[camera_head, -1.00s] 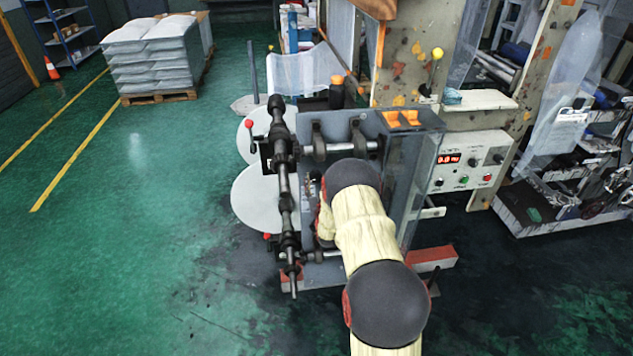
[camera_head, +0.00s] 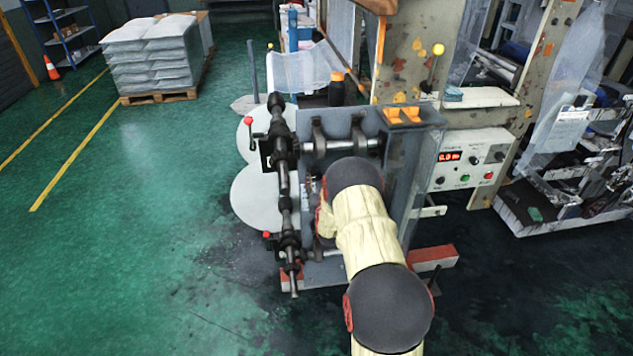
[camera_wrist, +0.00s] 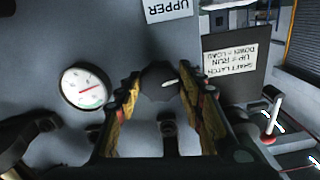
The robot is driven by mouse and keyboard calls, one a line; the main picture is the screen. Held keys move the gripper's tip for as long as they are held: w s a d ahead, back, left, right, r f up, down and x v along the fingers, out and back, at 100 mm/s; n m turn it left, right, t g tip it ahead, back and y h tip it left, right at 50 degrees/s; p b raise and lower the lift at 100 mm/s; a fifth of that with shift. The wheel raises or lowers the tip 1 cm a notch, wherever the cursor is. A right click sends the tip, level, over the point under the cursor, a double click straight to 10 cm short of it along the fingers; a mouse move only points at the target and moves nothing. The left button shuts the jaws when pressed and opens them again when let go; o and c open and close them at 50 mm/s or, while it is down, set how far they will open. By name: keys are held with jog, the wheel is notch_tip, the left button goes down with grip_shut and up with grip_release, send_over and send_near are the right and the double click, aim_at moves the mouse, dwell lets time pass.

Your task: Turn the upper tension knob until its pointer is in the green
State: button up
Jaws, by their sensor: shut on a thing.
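The dark upper tension knob (camera_wrist: 158,74) shows in the wrist view, with a white pointer mark on its right side. My gripper (camera_wrist: 160,90) is shut on it, one finger on each side. An "UPPER" label (camera_wrist: 168,9) shows upside down above the knob. In the head view, my own arm hides the gripper and the knob.
A shaft latch sign (camera_wrist: 229,58) and a red-tipped lever (camera_wrist: 271,104) are right of the knob. A control box (camera_head: 468,161) is at right.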

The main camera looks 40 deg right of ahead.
jog(key=m+b, duration=0.4)
jog(key=m, duration=0.1)
jog(key=m+b, duration=0.3)
jog(key=m, duration=0.2)
jog(key=shift+w+m+b, duration=0.1)
jog(key=shift+m+b, duration=0.3)
jog(key=m+b, duration=0.3)
jog(key=m, duration=0.2)
jog(key=shift+r, duration=0.1)
jog(key=shift+r+m+b, duration=0.1)
jog(key=shift+m+b, duration=0.85)
jog(key=shift+m, duration=1.55)
jog(key=o, duration=1.2)
jog(key=shift+c, duration=0.2)
jog(key=shift+a, duration=0.1)
jog(key=v, duration=1.2)
